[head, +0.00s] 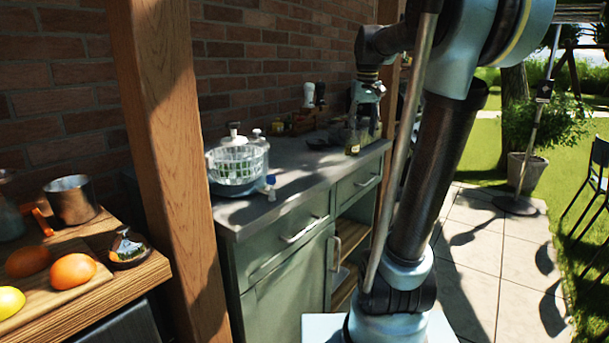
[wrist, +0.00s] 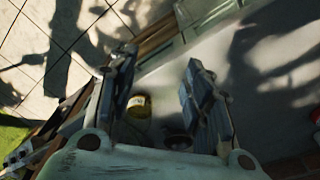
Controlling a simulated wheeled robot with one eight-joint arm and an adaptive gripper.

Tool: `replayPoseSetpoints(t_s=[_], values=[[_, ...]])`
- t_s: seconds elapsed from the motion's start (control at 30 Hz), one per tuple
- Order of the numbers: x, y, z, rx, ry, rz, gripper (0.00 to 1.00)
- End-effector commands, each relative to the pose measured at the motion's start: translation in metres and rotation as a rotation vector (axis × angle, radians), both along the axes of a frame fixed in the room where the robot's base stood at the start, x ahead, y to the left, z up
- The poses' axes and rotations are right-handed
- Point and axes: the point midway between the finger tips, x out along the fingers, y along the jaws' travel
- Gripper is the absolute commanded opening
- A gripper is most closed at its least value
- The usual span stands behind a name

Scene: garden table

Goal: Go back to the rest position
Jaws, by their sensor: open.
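My gripper (head: 366,100) is over the far part of the grey counter (head: 285,190) in the head view. In the wrist view its two fingers (wrist: 160,60) stand well apart, with nothing held between them. A jar (head: 353,140) with greenish-yellow contents stands on the counter just below my gripper. What looks like the same jar, with a yellow label (wrist: 138,106), shows between the fingers in the wrist view, apart from them. My arm rises across the right half of the head view.
A salad spinner (head: 236,165) and bottles stand on the near counter. A wooden post (head: 172,150) rises left of it. Oranges (head: 73,270) and a metal pot (head: 72,199) are at the left. A potted plant (head: 527,170) stands right, with open paving (head: 490,245) before it.

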Motion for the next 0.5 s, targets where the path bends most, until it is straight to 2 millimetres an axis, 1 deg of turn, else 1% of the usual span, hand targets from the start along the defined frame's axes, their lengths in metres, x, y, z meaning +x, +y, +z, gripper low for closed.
replayPoseSetpoints(t_s=[0.03, 0.1, 0.27, 0.3, 0.47, 0.5], values=[[-0.016, 0.000, -0.011, 0.001, -0.004, -0.003, 0.46], [-0.036, 0.000, -0.026, 0.001, -0.011, -0.007, 0.46], [-0.081, 0.000, -0.064, 0.002, -0.026, -0.017, 0.46], [-0.093, 0.000, -0.074, 0.002, -0.029, -0.020, 0.46], [-0.136, 0.000, -0.118, 0.003, -0.045, -0.031, 0.46], [-0.147, 0.000, -0.129, 0.004, -0.049, -0.033, 0.46]])
